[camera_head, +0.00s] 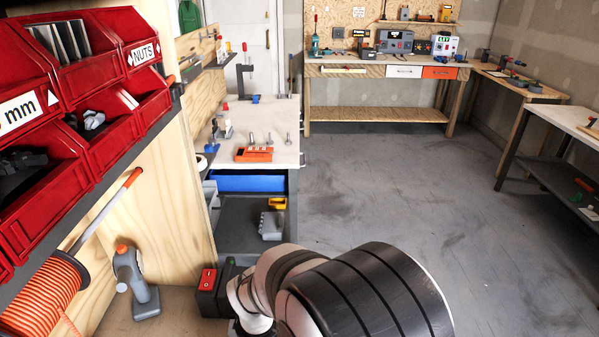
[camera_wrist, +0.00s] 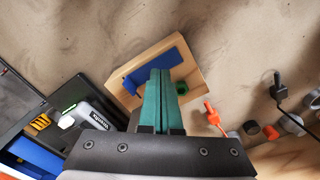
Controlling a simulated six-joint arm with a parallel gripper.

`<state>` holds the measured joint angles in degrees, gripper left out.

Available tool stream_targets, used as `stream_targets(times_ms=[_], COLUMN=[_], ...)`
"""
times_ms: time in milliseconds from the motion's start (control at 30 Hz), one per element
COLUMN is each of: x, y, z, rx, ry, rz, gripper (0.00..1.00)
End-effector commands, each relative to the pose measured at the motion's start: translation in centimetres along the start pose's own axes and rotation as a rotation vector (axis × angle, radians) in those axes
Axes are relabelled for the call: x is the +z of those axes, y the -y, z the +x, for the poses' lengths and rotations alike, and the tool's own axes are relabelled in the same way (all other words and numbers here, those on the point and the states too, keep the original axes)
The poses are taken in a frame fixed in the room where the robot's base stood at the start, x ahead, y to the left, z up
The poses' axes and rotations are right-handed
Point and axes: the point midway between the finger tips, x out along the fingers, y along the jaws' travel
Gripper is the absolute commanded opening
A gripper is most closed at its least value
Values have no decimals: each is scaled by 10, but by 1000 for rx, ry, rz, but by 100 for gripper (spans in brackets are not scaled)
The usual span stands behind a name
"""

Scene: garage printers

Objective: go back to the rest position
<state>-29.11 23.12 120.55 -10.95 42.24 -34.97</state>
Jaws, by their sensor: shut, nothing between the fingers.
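My gripper (camera_wrist: 161,100) shows in the wrist view as two teal fingers side by side, pressed together with nothing between them. The fingers stand in front of a light wooden tray (camera_wrist: 196,76) that holds a blue piece (camera_wrist: 158,62) and a small green piece (camera_wrist: 182,88). I cannot tell the gap between the fingertips and the tray. In the head view my arm reaches in from the bottom centre towards the lower left, and the fingers are hidden.
Red bins (camera_head: 105,130) and an orange cord spool (camera_head: 40,298) crowd the left. A grey tool (camera_head: 136,282) stands near my arm. A workbench (camera_head: 262,125) lies beyond. The grey floor (camera_head: 400,185) is open. Orange pliers-like tool (camera_wrist: 216,118) and a cable (camera_wrist: 278,90) lie right of the tray.

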Motion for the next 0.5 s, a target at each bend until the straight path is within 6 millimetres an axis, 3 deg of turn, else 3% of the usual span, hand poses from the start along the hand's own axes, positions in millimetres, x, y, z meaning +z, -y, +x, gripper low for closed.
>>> stream_targets(times_ms=[200, 500], x=[0, 2], y=[0, -1], z=[-19, -23], rx=[1, -1], ry=[-2, -1], rz=[0, 16], gripper=[0, 0])
